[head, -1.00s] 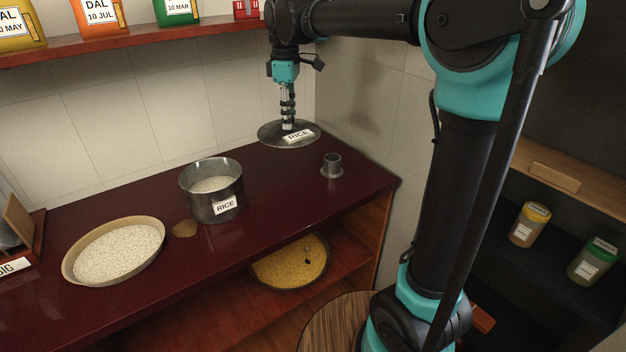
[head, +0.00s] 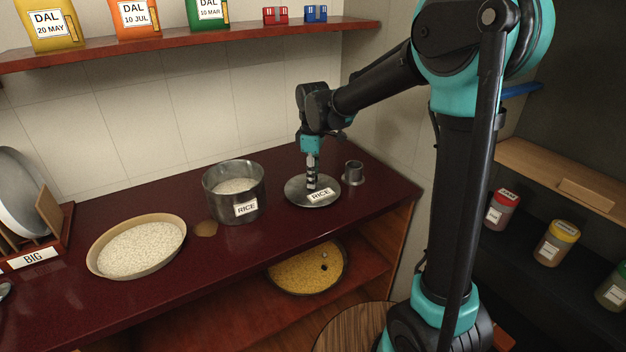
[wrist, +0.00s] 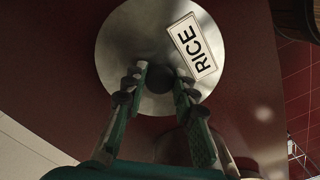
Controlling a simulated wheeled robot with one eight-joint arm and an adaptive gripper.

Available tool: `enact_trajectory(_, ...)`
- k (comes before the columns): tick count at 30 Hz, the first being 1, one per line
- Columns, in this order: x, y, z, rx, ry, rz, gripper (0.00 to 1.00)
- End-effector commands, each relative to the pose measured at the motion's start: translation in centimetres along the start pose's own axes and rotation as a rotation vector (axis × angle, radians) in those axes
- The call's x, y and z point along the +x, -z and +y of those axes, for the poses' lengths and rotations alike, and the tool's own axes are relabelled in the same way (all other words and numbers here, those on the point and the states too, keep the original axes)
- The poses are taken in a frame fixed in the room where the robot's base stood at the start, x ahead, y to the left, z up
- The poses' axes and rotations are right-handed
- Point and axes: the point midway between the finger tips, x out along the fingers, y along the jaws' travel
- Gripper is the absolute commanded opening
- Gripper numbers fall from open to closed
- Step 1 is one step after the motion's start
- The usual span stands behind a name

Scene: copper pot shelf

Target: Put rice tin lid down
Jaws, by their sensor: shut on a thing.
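The rice tin lid (head: 298,196) is a round grey metal disc with a white RICE label. It is flat at the counter surface, right of the open rice tin (head: 222,203); I cannot tell whether it fully touches the counter. My gripper (head: 311,186) points down and is shut on the lid's middle knob. In the wrist view the lid (wrist: 120,45) fills the upper middle, and my gripper (wrist: 158,80) has its fingers on either side of the dark knob, which they partly hide. The tin is uncovered, with white rice inside and its own RICE label.
A small grey metal cup (head: 353,173) stands just right of the lid. The dark red counter (head: 255,245) has clear room in front. A shelf (head: 180,46) with dal packets runs above.

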Motion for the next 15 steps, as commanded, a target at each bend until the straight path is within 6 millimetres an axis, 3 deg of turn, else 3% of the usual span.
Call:
enact_trajectory(3,1.00,0.00,0.01,0.000,0.000,0.000,0.00)
enact_trajectory(14,1.30,0.00,0.00,0.000,0.000,0.000,0.00)
enact_trajectory(15,1.31,0.00,0.00,0.000,0.000,0.000,0.29)
